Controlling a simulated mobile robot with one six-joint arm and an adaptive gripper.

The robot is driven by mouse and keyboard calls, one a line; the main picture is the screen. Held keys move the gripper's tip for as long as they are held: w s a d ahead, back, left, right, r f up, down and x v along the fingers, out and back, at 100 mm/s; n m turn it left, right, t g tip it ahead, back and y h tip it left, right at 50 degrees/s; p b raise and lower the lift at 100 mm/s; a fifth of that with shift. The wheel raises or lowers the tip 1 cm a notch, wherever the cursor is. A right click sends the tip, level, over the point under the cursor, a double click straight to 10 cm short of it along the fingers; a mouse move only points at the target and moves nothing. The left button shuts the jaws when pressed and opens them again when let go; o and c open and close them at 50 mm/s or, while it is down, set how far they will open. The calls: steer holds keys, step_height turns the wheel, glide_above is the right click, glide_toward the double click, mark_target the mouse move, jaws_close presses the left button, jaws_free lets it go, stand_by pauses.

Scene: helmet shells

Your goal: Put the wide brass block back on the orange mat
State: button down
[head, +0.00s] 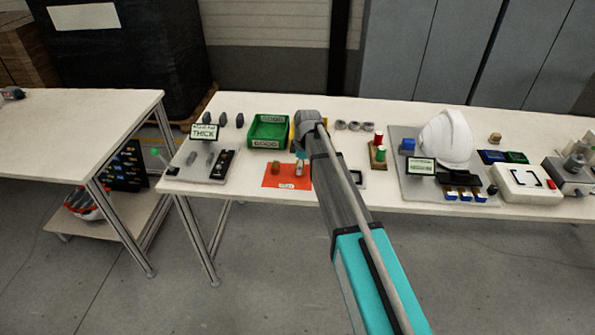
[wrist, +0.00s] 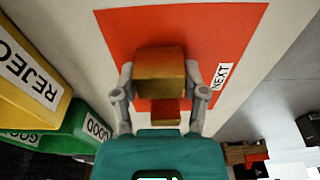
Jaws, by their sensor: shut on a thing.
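The orange mat (head: 289,182) lies on the long table with a white label at its front edge. In the wrist view the mat (wrist: 220,35) fills the upper middle and the label reads NEXT. My gripper (head: 300,165) is over the mat's right part. In the wrist view my gripper (wrist: 160,80) is shut on the brass block (wrist: 160,72), one finger on each side. The brass block (head: 299,170) looks low over the mat; I cannot tell whether it touches. A smaller brownish block (head: 275,167) stands on the mat to its left, partly hidden in the wrist view (wrist: 166,112).
A green bin (head: 268,132) and a yellow bin (wrist: 30,75) marked REJECT stand behind the mat. A grey tray (head: 200,162) with dark parts is at left. A stand with red and green cylinders (head: 378,150) and a white helmet (head: 446,138) are at right.

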steer(key=shift+f, duration=0.15)
steer(key=shift+f, duration=0.1)
steer(key=shift+c, duration=0.6)
jaws_free()
step_height(320, 180, up, 12)
steer(key=d+p, duration=0.1)
steer(key=p, duration=1.1)
steer(key=shift+d, duration=0.25)
stand_by(0.6)
steer(key=s+d+m, duration=0.8)
steer(key=s+d, duration=0.2)
steer(key=s, duration=0.3)
steer(key=s+d+m+h, duration=0.1)
steer(key=s+d+m, duration=0.8)
steer(key=s, duration=0.4)
steer(key=shift+d+m, duration=0.3)
steer(key=shift+d, duration=0.55)
